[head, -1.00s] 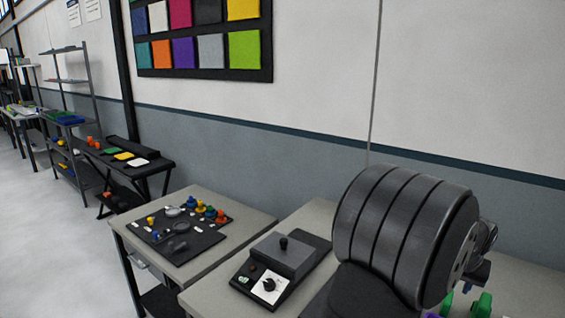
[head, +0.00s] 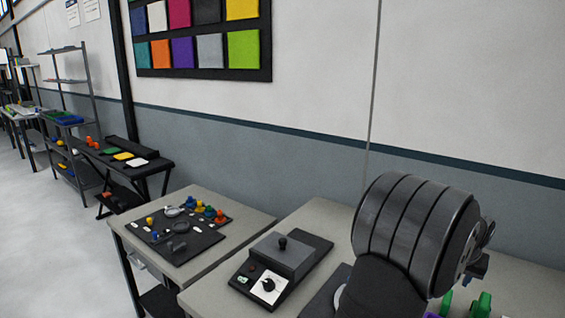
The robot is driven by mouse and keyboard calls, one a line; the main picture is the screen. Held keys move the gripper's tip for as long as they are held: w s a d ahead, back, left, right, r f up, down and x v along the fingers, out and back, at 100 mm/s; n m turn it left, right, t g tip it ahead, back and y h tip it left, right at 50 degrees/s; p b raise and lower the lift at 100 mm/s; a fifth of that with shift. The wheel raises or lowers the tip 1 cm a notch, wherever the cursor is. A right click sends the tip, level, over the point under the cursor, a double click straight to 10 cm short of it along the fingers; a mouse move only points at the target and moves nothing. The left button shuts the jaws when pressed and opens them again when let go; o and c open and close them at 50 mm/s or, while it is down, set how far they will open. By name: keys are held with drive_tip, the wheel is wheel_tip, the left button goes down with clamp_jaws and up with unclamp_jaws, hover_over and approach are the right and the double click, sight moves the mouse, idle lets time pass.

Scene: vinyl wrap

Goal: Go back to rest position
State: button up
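My arm's large dark ribbed link (head: 415,225) fills the lower right of the head view, above the right-hand table. At its right end a small part of what looks like my gripper (head: 478,262) shows, mostly hidden behind the link. I cannot see its fingertips clearly, nor whether it holds anything.
A grey box device with a black knob and dial (head: 284,255) stands on the right table, left of my arm. Green pieces (head: 481,304) lie below the arm. A second table (head: 250,222) holds a black mat (head: 182,246) with coloured knobs. Shelves stand far left.

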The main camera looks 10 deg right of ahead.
wheel_tip(320, 180, up, 2)
drive_tip(key=shift+a+r, duration=0.1)
drive_tip(key=w+a, duration=0.1)
drive_tip(key=a, duration=0.5)
drive_tip(key=w+a+r, duration=0.1)
drive_tip(key=a, duration=0.5)
drive_tip(key=w+a+r, duration=0.1)
drive_tip(key=w+a, duration=0.1)
drive_tip(key=a, duration=0.4)
drive_tip(key=shift+a, duration=0.3)
drive_tip(key=shift+f, duration=0.55)
